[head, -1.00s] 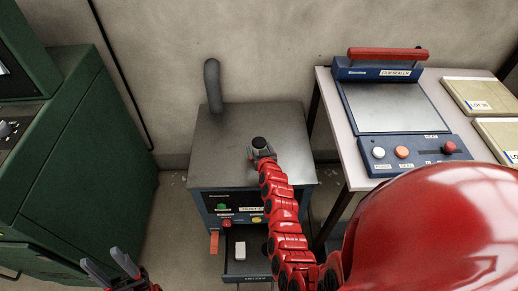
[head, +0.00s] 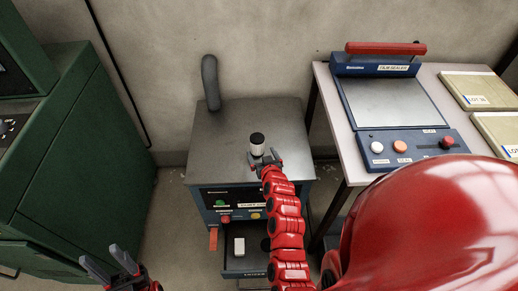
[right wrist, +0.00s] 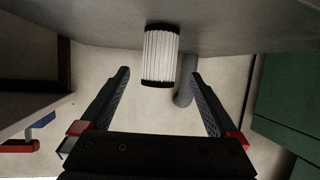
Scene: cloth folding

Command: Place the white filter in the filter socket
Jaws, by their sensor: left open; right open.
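The white filter (head: 257,148), a pleated cylinder with black ends, stands upright on the grey top of the machine (head: 215,150). It also shows in the right wrist view (right wrist: 160,56), upside down there, with its lower end against the grey surface. A socket under it cannot be made out. My right gripper (head: 264,159) is open and just on the near side of the filter. In the right wrist view the filter is between the lines of the spread fingers, with a gap on each side. My left gripper (head: 105,260) is open and empty at the lower left.
A grey pipe (head: 210,82) rises at the back of the machine top. A film sealer (head: 395,105) sits on a table to the right. A green cabinet (head: 90,160) stands at left.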

